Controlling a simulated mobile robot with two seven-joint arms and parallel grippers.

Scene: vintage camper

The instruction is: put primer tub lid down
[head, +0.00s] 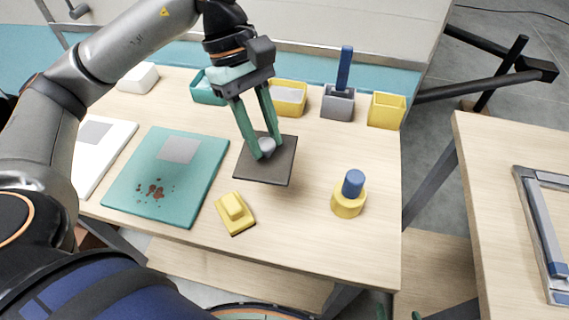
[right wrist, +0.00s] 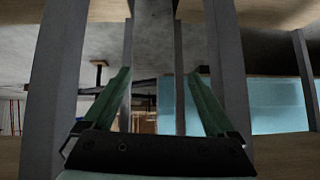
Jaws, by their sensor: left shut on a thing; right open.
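The primer tub lid appears to be the dark square plate (head: 262,169) with a light round knob (head: 267,146). My left gripper (head: 264,151) is shut on this knob from above, over the middle of the table. I cannot tell whether the plate touches the tabletop or hangs just above it. An open yellow tub (head: 290,106) with grey filling stands behind it, partly covered by the gripper's arm; it may be the primer tub. My right gripper (right wrist: 159,72) is open and empty in the right wrist view, among grey posts below wooden surfaces.
A teal board (head: 190,197) with a grey patch and rusty spots lies left of the plate. A yellow block (head: 236,213) is in front, and a blue-handled yellow pot (head: 347,204) is right. A teal tub (head: 203,96), grey holder (head: 338,105) and yellow box (head: 386,111) line the back.

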